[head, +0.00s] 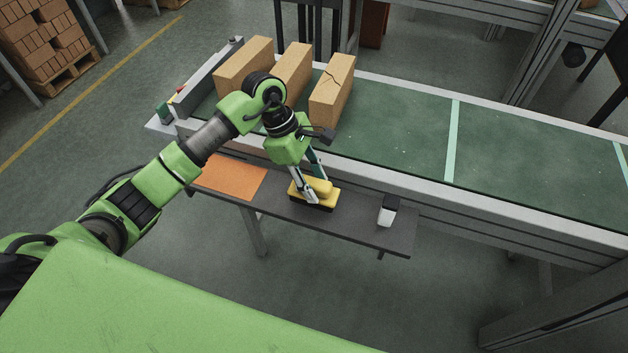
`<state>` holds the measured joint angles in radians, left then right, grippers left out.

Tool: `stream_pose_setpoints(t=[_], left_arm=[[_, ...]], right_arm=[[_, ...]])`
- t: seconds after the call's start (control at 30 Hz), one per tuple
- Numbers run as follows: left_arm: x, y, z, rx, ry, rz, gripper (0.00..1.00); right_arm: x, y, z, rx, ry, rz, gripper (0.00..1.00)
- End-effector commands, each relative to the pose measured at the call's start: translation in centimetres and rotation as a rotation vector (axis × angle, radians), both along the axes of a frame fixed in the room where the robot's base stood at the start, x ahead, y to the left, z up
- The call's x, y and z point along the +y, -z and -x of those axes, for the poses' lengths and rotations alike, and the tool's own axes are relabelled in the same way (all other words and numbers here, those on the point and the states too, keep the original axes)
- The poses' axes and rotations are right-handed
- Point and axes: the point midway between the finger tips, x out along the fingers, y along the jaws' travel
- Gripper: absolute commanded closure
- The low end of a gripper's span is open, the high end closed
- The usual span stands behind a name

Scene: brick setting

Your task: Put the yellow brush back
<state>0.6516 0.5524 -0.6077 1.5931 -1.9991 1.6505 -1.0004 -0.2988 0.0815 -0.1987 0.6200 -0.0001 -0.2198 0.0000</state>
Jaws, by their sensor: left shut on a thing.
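The yellow brush (323,193) has a yellow body with a dark underside. It is at the middle of the narrow dark side shelf (357,229) in front of the conveyor. My left gripper (314,193) reaches down from above and is shut on the brush. The brush is at or just above the shelf surface; I cannot tell whether it touches. An orange mat (233,177) lies on the shelf to the left of the brush, bare where it shows. My right gripper is not in view.
A small white and black item (388,209) stands on the shelf to the right. Behind is the green conveyor (405,126) with several tan bricks, one cracked (333,92), close behind my left arm. A pallet of bricks (50,45) stands far left. The conveyor's right part is clear.

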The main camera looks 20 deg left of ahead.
Motion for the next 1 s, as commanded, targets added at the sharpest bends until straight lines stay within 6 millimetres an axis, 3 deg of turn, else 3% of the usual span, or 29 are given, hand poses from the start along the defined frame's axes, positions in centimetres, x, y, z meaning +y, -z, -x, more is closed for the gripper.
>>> stream_pose_setpoints(t=[0.1,0.5,0.53,0.6,1.0], left_arm=[[0.0,0.8,-0.1,-0.002,-0.002,0.003,0.90],[0.0,1.5,-0.1,-0.005,-0.001,0.001,0.90],[0.0,1.4,-0.1,-0.004,-0.002,0.001,0.58],[0.0,1.3,-0.1,-0.004,-0.002,0.001,0.47],[0.0,0.9,-0.1,-0.003,-0.001,0.002,0.47]], right_arm=[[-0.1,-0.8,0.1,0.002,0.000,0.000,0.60],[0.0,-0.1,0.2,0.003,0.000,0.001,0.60],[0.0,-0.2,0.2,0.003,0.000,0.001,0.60],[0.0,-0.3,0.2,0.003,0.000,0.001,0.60],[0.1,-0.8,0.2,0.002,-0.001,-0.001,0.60]])
